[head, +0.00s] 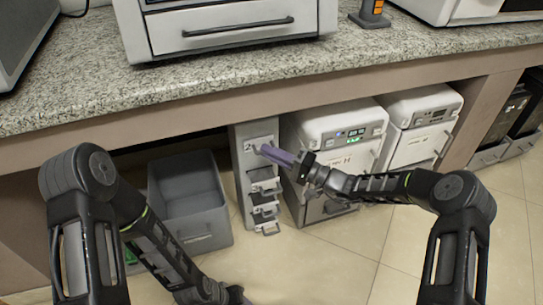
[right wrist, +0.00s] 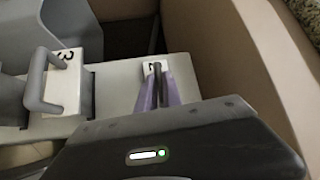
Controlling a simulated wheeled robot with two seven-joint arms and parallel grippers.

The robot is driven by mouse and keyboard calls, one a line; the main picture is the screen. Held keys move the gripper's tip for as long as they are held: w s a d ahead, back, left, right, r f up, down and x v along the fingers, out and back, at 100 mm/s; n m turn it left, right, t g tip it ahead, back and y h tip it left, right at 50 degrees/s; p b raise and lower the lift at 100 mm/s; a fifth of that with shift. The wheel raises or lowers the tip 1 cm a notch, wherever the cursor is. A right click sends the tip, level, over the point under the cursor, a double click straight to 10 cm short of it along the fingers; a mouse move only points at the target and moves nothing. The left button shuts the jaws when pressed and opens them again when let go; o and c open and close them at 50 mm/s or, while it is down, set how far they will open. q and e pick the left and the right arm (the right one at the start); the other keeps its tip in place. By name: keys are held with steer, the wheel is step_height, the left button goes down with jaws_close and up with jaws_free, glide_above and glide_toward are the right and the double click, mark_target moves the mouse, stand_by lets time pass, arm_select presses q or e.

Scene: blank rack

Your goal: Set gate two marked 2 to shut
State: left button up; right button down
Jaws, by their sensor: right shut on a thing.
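The grey rack (head: 243,175) stands upright under the counter and carries several gates, one above another. Gate two (head: 250,146), marked 2, is the top one. In the right wrist view its white plate (right wrist: 152,67) shows with a dark handle (right wrist: 157,77) standing between the purple fingers. My right gripper (head: 266,150) reaches in from the right and is shut on that handle; the fingers hide part of it. My left gripper (head: 238,296) is low at the bottom edge, away from the rack, and its fingers are hard to make out.
Gate three (right wrist: 60,82), with its grey handle, sits beside gate two in the right wrist view. A grey open bin (head: 188,205) stands left of the rack. White machines (head: 335,130) stand close on its right. The granite counter (head: 200,85) hangs above.

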steer(key=c, duration=1.5)
jaws_free()
steer(key=shift+w, duration=0.1)
steer(key=shift+d, duration=0.1)
steer(key=p+v, duration=0.2)
steer(key=v, duration=0.5)
steer(key=shift+s+d, duration=0.25)
steer(key=shift+f, duration=0.15)
